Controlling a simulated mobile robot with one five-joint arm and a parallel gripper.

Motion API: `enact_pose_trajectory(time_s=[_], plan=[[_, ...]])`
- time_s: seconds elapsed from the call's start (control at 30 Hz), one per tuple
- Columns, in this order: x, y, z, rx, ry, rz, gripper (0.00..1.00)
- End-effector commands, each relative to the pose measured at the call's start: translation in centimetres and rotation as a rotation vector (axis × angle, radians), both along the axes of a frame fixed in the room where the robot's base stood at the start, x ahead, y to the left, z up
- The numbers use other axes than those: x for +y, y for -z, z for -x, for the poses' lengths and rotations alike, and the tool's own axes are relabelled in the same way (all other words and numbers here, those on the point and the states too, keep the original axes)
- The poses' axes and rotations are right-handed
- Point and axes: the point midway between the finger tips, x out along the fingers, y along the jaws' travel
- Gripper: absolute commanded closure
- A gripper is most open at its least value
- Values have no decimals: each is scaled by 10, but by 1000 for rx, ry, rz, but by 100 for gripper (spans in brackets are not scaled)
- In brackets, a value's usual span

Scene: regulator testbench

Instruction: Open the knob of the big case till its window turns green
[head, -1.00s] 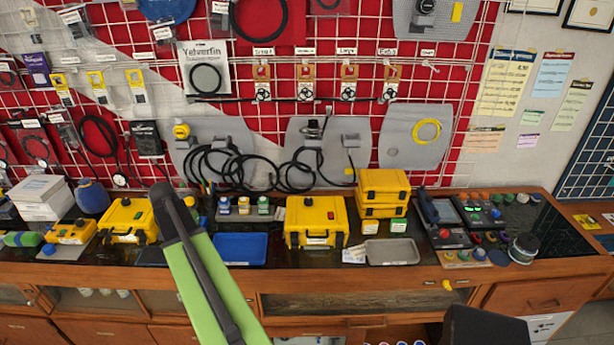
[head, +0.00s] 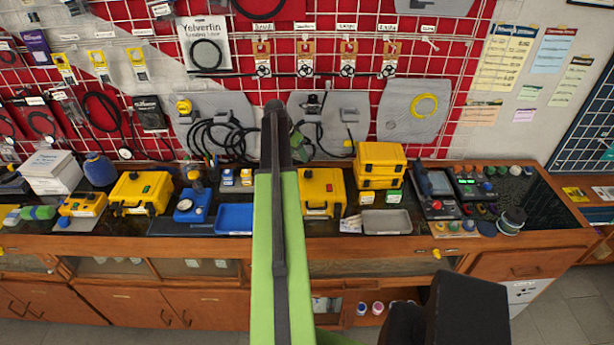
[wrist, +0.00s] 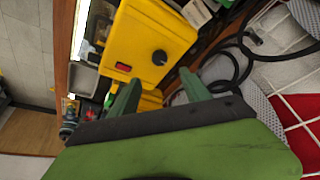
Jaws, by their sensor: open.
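The big yellow case (head: 334,205) stands on the bench near the middle of the head view, partly covered by my raised arm. Its window (head: 328,187) is red. In the wrist view the same case (wrist: 135,33) fills the top middle, with its red window (wrist: 123,67) and round dark knob (wrist: 160,57). My gripper (wrist: 159,77) is open, its two green fingers apart and pointing toward the case. The knob appears just beyond the fingertips, between them in the picture. Nothing is between the fingers. In the head view the gripper itself is hidden.
Stacked yellow cases (head: 380,157) stand close to the right of the big case. A blue tray (head: 234,218) lies left of it and a grey tray (head: 386,222) right. Another yellow case (head: 140,192) stands further left. Black hoses (head: 215,137) hang behind.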

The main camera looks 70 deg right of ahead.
Motion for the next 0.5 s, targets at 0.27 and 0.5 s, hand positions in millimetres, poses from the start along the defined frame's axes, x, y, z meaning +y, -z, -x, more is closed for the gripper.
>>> enact_pose_trajectory(time_s=[0.27,0.5], plan=[[-23,68,9,-1,2,0,44],[-40,113,17,0,0,0,44]])
